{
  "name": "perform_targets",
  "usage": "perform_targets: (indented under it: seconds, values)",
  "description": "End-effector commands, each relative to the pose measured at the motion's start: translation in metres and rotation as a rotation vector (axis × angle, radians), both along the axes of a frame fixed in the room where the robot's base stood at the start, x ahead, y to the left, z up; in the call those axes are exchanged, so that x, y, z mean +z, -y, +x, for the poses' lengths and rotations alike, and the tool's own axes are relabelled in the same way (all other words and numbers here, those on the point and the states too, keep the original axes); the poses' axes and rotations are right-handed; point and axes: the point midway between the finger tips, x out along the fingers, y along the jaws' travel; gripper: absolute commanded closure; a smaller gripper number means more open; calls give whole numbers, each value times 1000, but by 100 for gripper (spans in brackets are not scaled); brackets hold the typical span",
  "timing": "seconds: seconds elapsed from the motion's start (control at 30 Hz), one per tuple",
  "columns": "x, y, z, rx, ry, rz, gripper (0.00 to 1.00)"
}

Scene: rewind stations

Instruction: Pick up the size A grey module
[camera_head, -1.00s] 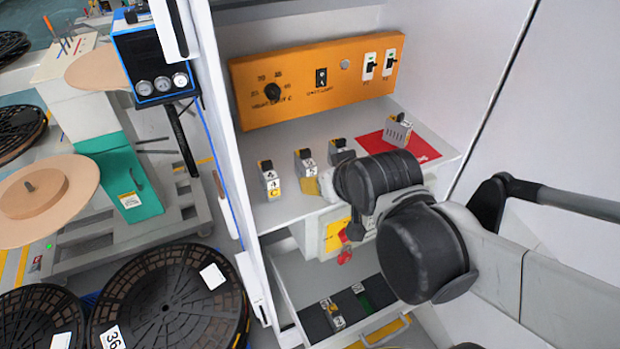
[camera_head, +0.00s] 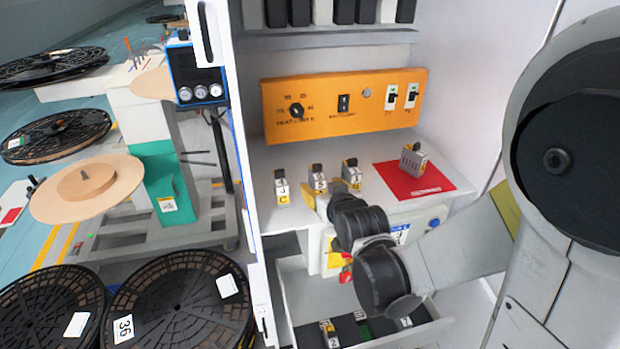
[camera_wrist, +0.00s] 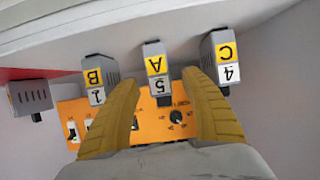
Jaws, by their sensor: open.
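The size A grey module (camera_wrist: 156,85) has a yellow A label and a white 5 label. It shows upside down in the wrist view, and is the middle of three modules on the shelf in the head view (camera_head: 319,180). My gripper (camera_wrist: 160,76) is open, with its yellow fingers either side of the A module in the picture. I cannot tell whether they touch it. In the head view my gripper (camera_head: 314,198) is just in front of the module, partly hidden by my wrist.
The B module (camera_wrist: 96,80) and C module (camera_wrist: 222,65) stand close on either side. A grey module (camera_head: 413,160) sits on a red mat (camera_head: 437,182). An orange control panel (camera_head: 375,105) stands behind. An open drawer (camera_head: 400,335) below holds several modules.

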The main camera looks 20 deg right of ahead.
Motion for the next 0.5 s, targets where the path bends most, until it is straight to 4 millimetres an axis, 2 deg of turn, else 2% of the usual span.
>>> perform_targets:
  seconds: [0.3, 0.5]
  values:
    - [-19, 1, 40, 0, -1, 0, 46]
    - [-19, 1, 47, 0, -1, 0, 46]
